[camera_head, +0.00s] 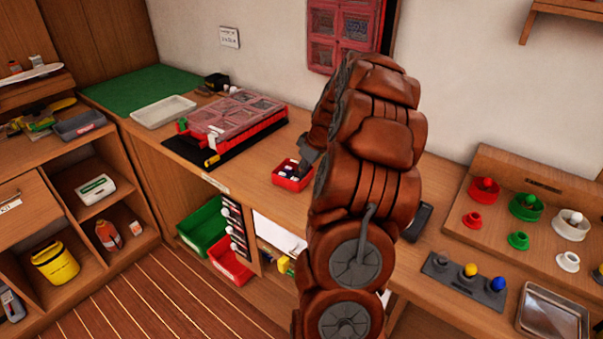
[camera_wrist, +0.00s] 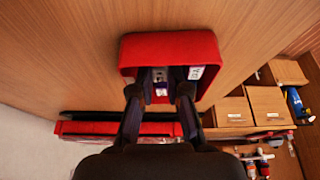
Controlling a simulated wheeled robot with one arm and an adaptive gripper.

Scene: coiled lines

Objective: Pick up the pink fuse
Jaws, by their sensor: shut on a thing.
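A small red tray (camera_head: 292,175) stands on the wooden counter with several small white and dark pieces in it. In the wrist view the red tray (camera_wrist: 170,45) is just past my fingertips. My gripper (camera_wrist: 159,92) reaches into it, its two dark fingers either side of a small whitish and purplish piece (camera_wrist: 161,88). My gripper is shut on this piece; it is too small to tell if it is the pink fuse. Another white, dark-marked piece (camera_wrist: 196,72) lies at the tray's right side. My brown arm hides part of the counter in the head view.
A red case with clear lids (camera_head: 235,112) stands on a black mat left of the red tray. A pale empty tray (camera_head: 163,111) is further left. A wooden rack with coloured cups (camera_head: 520,208) and a metal tray (camera_head: 553,315) are at the right.

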